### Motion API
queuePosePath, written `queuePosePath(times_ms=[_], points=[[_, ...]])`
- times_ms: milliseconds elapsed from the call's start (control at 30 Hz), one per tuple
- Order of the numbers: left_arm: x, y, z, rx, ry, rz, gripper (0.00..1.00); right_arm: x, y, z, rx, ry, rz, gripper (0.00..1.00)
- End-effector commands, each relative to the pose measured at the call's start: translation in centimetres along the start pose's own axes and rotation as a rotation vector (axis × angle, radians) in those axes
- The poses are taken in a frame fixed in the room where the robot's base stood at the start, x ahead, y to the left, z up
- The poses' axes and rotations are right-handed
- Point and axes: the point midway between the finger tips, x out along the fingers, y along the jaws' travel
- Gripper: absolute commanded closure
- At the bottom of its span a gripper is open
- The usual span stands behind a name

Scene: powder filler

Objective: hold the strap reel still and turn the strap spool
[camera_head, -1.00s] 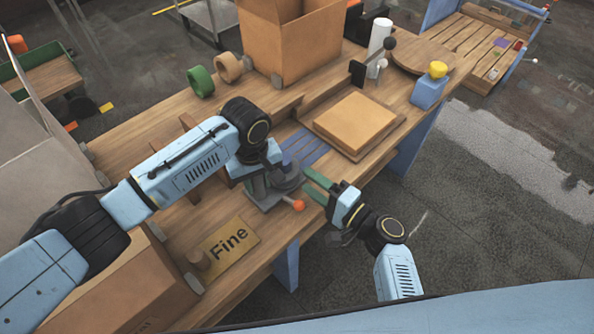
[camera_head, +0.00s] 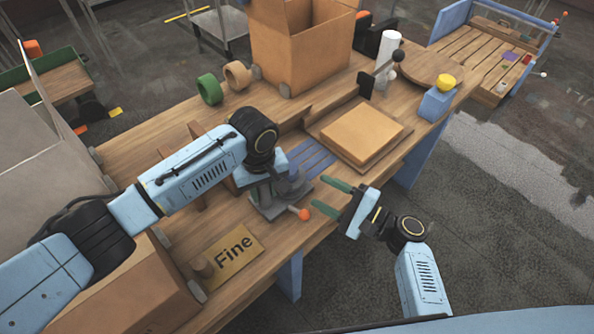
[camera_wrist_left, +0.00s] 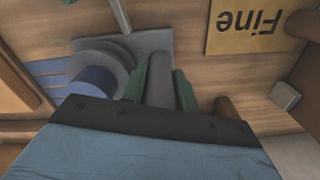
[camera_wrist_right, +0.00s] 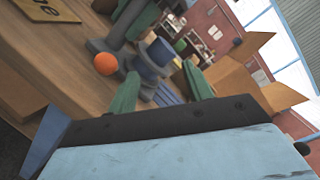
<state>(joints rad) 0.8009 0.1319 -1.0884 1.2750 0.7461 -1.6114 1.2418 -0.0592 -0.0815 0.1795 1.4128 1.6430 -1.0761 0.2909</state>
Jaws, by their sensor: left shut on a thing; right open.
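The strap reel has a grey base (camera_head: 268,211), a grey upright post (camera_wrist_left: 160,88) and an orange-knobbed arm (camera_head: 304,214). Its strap spool (camera_head: 294,186) is a grey disc with a blue hub; the hub shows in the left wrist view (camera_wrist_left: 93,83). My left gripper (camera_wrist_left: 161,80) is shut on the post between its green fingers; from the head its wrist partly hides the reel. My right gripper (camera_head: 320,192) is open and empty, to the right of the spool and apart from it. In the right wrist view the spool (camera_wrist_right: 157,55) shows between the open fingers.
A "Fine" sign (camera_head: 234,251) lies on the workbench in front of the reel. Blue slats (camera_head: 312,159) and a flat box (camera_head: 362,133) lie behind it. Green (camera_head: 209,89) and tan tape rolls and an open carton (camera_head: 300,45) stand at the back.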

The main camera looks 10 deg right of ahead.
Motion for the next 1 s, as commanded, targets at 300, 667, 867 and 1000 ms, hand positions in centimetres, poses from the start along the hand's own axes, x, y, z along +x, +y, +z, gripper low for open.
queuePosePath(times_ms=[300, 667, 867, 1000], points=[[-0.1, 0.1, 0.0, 0.0, 0.001, 0.002, 1.0, -0.7, -1.7, -1.9, 0.576, -0.108, 0.134, 0.49], [-0.1, 0.1, 0.0, 0.0, 0.001, 0.002, 1.0, -1.7, -3.2, -3.0, 0.976, -0.128, 0.252, 0.49], [-0.1, 0.1, 0.0, 0.0, 0.001, 0.002, 1.0, -0.5, -3.1, -2.7, 1.012, -0.13, 0.263, 0.49], [-0.1, 0.1, 0.0, 0.0, 0.001, 0.002, 1.0, 2.0, -2.8, -2.1, 1.01, -0.131, 0.262, 0.49]])
